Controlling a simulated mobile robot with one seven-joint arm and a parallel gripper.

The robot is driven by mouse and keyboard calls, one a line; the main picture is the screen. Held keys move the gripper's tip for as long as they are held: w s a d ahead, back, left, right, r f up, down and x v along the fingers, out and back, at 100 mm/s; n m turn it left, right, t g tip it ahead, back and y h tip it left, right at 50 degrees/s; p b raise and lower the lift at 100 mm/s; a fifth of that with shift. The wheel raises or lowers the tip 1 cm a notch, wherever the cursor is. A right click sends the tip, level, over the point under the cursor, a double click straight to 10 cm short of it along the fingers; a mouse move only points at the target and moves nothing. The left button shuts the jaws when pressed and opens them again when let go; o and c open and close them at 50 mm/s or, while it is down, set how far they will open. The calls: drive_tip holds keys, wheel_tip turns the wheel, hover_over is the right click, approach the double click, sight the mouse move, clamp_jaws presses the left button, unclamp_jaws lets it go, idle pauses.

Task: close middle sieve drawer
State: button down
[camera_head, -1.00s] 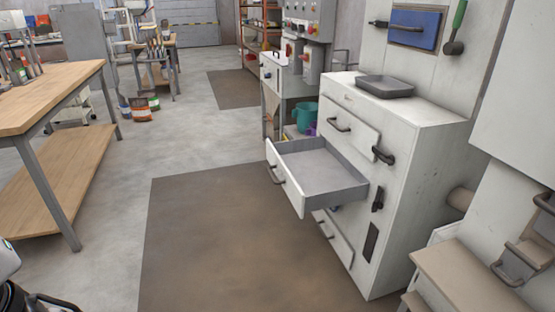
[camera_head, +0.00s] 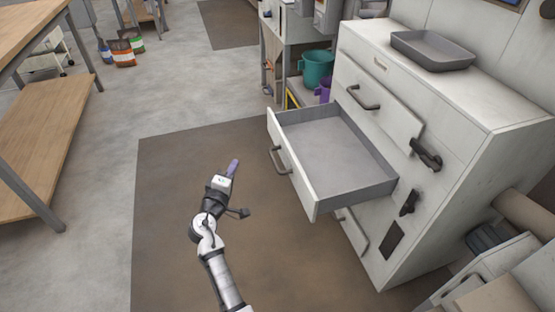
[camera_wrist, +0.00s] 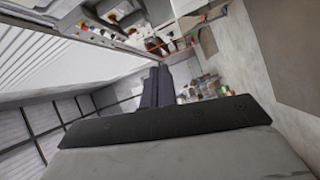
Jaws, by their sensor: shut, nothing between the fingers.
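The middle sieve drawer (camera_head: 340,152) is pulled well out of the white cabinet (camera_head: 437,190) in the head view. Its grey tray is empty and its white front panel with a dark handle (camera_head: 278,160) faces left. The drawer above and the one below it sit in the cabinet. My gripper (camera_head: 234,166) is shut and empty, held to the left of the drawer front and apart from it. In the wrist view my gripper's dark fingers (camera_wrist: 157,86) are together, with no drawer in sight there.
A grey tray (camera_head: 432,52) lies on the cabinet top. Dark latches (camera_head: 426,154) stick out from the cabinet side. Teal (camera_head: 316,68) and purple buckets stand behind the drawer. A wooden workbench (camera_head: 55,120) stands at the left. The brown mat (camera_head: 180,215) is clear.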

drive_tip(key=d+f+g+h, duration=0.2)
drive_tip(key=d+f+h, duration=0.1)
drive_tip(key=d+f, duration=0.35)
drive_tip(key=w+d+p, duration=0.1)
drive_tip(key=w+d, duration=0.1)
drive_tip(key=w, duration=0.1)
drive_tip(key=w+d, duration=0.3)
drive_tip(key=w+d+r+p, duration=0.1)
drive_tip(key=w+d, duration=0.2)
drive_tip(key=shift+r+p, duration=0.1)
drive_tip(key=shift+p, duration=0.25)
drive_tip(key=shift+w+d, duration=0.2)
drive_tip(key=shift+d, duration=0.15)
drive_tip(key=shift+d, duration=0.1)
